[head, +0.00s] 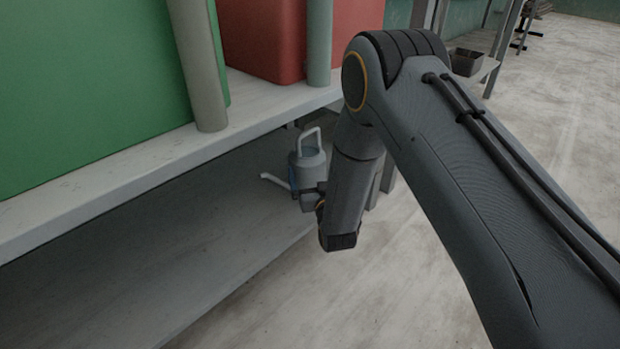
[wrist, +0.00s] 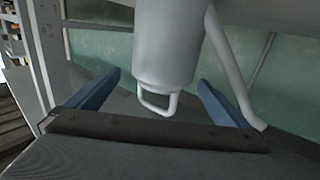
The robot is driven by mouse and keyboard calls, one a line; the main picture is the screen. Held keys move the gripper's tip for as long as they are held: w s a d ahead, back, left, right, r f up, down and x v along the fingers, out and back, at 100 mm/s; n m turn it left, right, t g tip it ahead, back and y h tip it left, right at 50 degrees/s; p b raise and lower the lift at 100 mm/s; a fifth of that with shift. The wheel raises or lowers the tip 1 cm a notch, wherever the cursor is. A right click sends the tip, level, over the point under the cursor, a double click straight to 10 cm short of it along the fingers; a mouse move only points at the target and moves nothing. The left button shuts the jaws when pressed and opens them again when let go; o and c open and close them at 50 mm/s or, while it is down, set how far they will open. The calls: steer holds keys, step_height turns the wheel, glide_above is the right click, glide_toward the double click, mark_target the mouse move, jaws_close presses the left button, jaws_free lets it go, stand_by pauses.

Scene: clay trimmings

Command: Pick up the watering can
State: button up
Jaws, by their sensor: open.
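The watering can (head: 309,172) is pale grey, with a loop handle on top and a thin spout to the left. It stands upright on the lower shelf in the head view. In the wrist view the watering can (wrist: 165,50) looks upside down, with its handle low and its spout at the right. My gripper (wrist: 159,77) is open, its two blue fingers apart on either side of the can's body. No firm contact shows. In the head view my gripper (head: 300,183) is at the can's near side, partly hidden by my wrist.
The lower shelf (head: 150,260) is bare left of the can. The upper shelf (head: 110,175) runs above it, carrying a green box (head: 90,80) and a red box (head: 265,35). Grey posts rise at the shelf's edge. Open floor (head: 400,285) lies to the right.

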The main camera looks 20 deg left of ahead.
mark_target(312, 171)
steer(key=shift+w+a+f+b, duration=0.15)
steer(key=shift+a+f+b, duration=0.15)
steer(key=shift+a+f, duration=0.25)
steer(key=shift+b+x, duration=0.8)
steer(key=shift+x, duration=0.6)
steer(key=b+x, duration=0.3)
steer(key=x, duration=0.1)
steer(key=shift+w+a, duration=0.15)
steer(key=shift+w, duration=0.1)
steer(key=c, duration=1.6)
steer(key=shift+r, duration=0.2)
steer(key=shift+c, duration=0.7)
